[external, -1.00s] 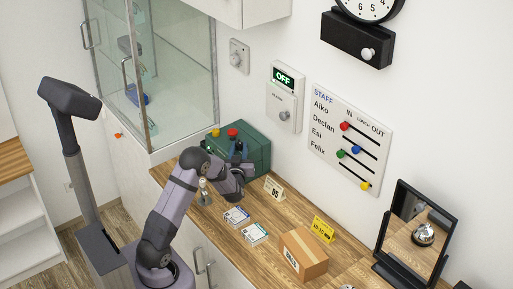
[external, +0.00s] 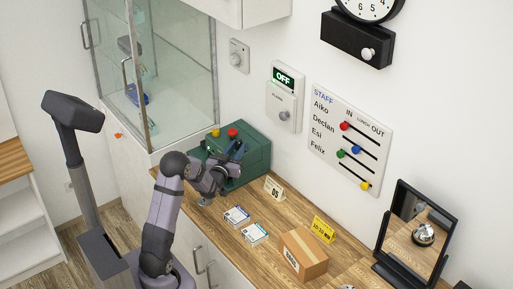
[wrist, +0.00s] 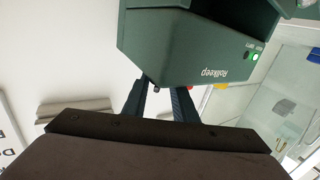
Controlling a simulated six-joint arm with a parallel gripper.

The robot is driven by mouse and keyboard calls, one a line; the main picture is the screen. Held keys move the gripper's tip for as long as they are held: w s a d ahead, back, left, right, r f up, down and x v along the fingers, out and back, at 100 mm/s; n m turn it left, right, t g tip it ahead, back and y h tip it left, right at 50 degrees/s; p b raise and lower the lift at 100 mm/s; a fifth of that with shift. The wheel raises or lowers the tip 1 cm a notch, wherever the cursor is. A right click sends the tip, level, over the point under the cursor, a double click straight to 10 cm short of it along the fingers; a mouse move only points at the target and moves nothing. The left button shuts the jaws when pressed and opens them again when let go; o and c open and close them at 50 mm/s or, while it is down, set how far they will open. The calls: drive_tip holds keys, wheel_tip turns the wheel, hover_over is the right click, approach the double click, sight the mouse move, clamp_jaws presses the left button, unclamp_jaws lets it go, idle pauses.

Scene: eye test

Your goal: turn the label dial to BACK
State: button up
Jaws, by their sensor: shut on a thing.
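A dark green machine (external: 255,160) stands on the wooden counter against the wall, with a red and a yellow knob on top. My gripper (external: 238,150) is at the machine's near side. In the wrist view my gripper's two fingers (wrist: 164,92) reach up to the body's edge and are shut on what I take to be the label dial. Only a small dark bit (wrist: 157,88) shows between them. The dial's markings and pointer are hidden.
On the counter to the right are a small 05 card (external: 274,188), two small boxes (external: 245,224), a yellow sign (external: 323,229), a cardboard box (external: 303,255) and a mirror (external: 415,235). A glass cabinet (external: 165,75) stands left of the machine.

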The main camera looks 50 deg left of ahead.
drive_tip(key=shift+s+a+m+t+h+b, duration=0.1)
drive_tip(key=shift+a+m+t+h+b, duration=0.15)
drive_tip(key=shift+m+t+h+b, duration=0.7)
drive_tip(key=shift+m+h+p, duration=0.25)
drive_tip(key=shift+h+p, duration=0.1)
drive_tip(key=shift+h, duration=0.4)
drive_tip(key=o, duration=1)
drive_tip(key=shift+o, duration=0.2)
drive_tip(key=b+v, duration=0.1)
drive_tip(key=v, duration=0.6)
drive_tip(key=shift+s+r, duration=0.15)
drive_tip(key=shift+d, duration=0.15)
